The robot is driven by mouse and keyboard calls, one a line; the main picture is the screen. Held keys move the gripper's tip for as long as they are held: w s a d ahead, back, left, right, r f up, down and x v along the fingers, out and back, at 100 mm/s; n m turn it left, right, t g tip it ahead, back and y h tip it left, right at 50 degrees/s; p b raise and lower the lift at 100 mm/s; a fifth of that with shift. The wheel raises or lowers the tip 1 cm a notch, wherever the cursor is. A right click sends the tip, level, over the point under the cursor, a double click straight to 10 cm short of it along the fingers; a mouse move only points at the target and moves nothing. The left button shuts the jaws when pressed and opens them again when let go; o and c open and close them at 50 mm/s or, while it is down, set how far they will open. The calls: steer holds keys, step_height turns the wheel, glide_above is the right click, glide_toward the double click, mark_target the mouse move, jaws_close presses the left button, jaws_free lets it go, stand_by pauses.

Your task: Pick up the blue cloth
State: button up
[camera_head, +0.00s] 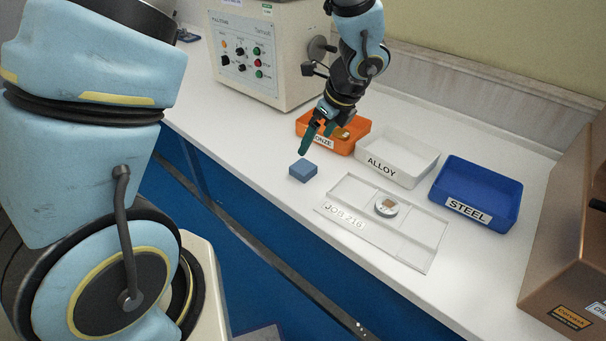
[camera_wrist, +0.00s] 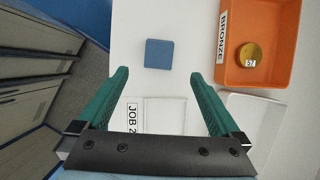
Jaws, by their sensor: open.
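The blue cloth (camera_head: 303,170) is a small folded square pad lying flat on the white bench, left of the job tray. In the wrist view the cloth (camera_wrist: 159,53) lies ahead of the fingertips, roughly centred between them. My gripper (camera_head: 313,137) is above the bench beside the orange bin, close to the cloth. Its green fingers are wide apart and empty in the wrist view (camera_wrist: 158,80). The cloth is apart from both fingers.
An orange BRONZE bin (camera_wrist: 278,78) holding a gold disc (camera_wrist: 250,55) stands right of the cloth in the wrist view. A white ALLOY bin (camera_head: 402,174), blue STEEL bin (camera_head: 487,184), JOB 216 tray (camera_head: 420,262) with a round sample (camera_head: 386,208), and tester (camera_head: 262,60) share the bench (camera_head: 233,140).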

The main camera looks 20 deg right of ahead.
mark_target(303, 166)
steer(key=x, duration=0.5)
steer(key=shift+d+f, duration=0.1)
steer(key=shift+f, duration=0.1)
steer(key=shift+p+x, duration=0.65)
steer(key=shift+x, duration=2.05)
steer(key=c, duration=1.3)
